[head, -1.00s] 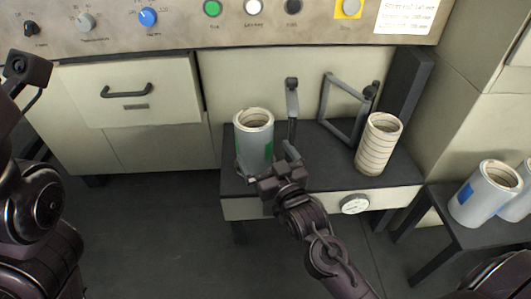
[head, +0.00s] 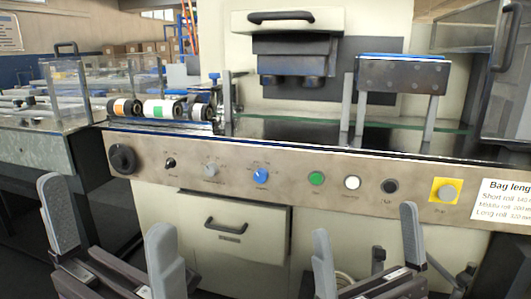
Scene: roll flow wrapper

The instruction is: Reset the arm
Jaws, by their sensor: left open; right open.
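My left gripper (head: 108,235) is at the lower left of the head view, with its two grey fingers spread apart and nothing between them. My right gripper (head: 367,250) is at the lower right, also with its fingers spread wide and nothing held between them. Both grippers point up in front of the machine's cream lower front. A roll (head: 345,284) shows only in part behind the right gripper's fingers, low in the picture.
The machine's control panel (head: 290,185) with knobs and buttons spans the view ahead. A drawer with a black handle (head: 226,225) is below it. Several rolls (head: 163,109) lie on the machine at the left. A glass guard (head: 497,70) stands at the right.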

